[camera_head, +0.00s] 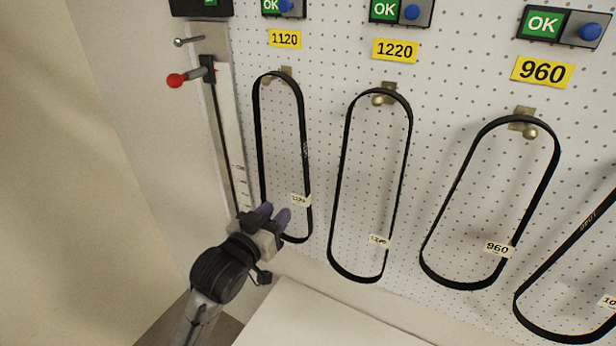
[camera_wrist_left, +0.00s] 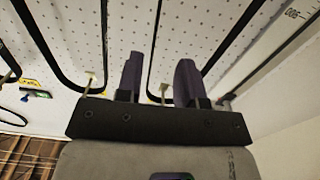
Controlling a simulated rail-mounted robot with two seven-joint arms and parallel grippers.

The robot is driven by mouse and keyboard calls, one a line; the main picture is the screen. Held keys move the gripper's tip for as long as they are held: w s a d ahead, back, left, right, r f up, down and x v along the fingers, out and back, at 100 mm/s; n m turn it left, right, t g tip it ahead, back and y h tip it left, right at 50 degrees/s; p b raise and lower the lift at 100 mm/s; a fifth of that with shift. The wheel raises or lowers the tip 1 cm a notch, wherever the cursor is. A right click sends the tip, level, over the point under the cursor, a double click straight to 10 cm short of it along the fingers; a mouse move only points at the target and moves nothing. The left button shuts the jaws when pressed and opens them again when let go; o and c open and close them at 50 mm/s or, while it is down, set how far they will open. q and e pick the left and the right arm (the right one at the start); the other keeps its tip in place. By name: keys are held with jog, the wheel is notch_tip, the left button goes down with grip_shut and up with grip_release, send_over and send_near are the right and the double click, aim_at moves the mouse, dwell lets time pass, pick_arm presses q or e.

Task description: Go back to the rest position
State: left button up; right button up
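My left gripper (camera_head: 274,214) is in front of the lower part of the 1120 belt (camera_head: 306,150), which hangs on a hook at the left of the pegboard. In the left wrist view its two purple fingers (camera_wrist_left: 158,80) stand apart, so it is open. A black belt strand (camera_wrist_left: 154,50) shows between and beyond the fingers there. I cannot tell whether the gripper touches the belt. The gripper hides part of the belt's lower left. My right gripper is in neither view.
The 1220 belt (camera_head: 408,150), the 960 belt (camera_head: 541,190) and a partly seen belt (camera_head: 565,338) hang to the right. A vertical gauge with a red-knobbed lever (camera_head: 176,80) stands left of the belts. A pale surface (camera_head: 310,318) lies below.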

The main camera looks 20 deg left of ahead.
pick_arm(q)
jog(key=s+f+g+y+p, duration=0.1)
jog(key=s+f+g+p, duration=0.2)
jog(key=s+f, duration=0.4)
jog(key=s+f+g+y+p, duration=0.1)
jog(key=s+f+g+p, duration=0.3)
jog(key=s, duration=1.4)
jog(key=s+f+g+y+p, duration=0.1)
jog(key=s+f+g+p, duration=0.3)
jog(key=s, duration=0.9)
notch_tip(320, 180, down, 6)
jog(key=g, duration=0.3)
jog(key=shift+d+m, duration=0.2)
jog(key=shift+m, duration=0.1)
jog(key=shift+r, duration=0.1)
jog(key=shift+w, duration=0.1)
